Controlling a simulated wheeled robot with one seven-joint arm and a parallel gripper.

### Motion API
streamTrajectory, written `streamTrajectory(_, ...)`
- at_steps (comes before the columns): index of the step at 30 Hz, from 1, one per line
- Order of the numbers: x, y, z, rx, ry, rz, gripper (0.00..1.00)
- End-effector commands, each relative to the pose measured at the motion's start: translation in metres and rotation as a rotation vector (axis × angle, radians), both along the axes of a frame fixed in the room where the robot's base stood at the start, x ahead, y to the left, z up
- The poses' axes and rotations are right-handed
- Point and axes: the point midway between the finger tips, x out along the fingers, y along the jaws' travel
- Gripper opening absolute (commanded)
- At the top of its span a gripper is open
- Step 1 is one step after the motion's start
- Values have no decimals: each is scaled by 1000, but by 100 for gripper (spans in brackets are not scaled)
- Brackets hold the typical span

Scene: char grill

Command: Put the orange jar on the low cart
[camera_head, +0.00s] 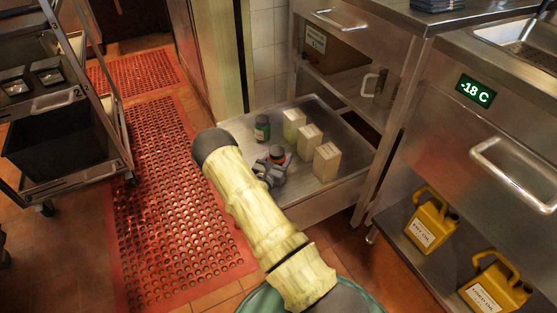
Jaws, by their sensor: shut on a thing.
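The orange jar (277,154) shows as a small dark-lidded jar with an orange band. It is on or just above the steel surface of the low cart or pulled-out drawer (320,201); I cannot tell which of these it is, nor whether the jar touches it. My gripper (274,165) is shut on the jar from the near side, and its fingers hide the jar's lower part. My pale yellow sleeved arm crosses the middle of the view.
A green jar (262,128) and several cream cartons (326,162) stand close around the gripper on the same steel surface. A rack cart (78,185) with a black bin (60,150) is at left. Yellow oil jugs (432,220) stand at right. The red mat (165,200) is clear.

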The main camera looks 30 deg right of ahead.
Motion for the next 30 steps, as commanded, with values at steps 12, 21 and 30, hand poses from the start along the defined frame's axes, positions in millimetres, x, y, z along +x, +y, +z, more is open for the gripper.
streamTrajectory(12,0,0,-1,-1,-1,0,78)
streamTrajectory(21,0,0,1,0,-1,0,78)
streamTrajectory(30,-20,26,4,-1,3,4,78)
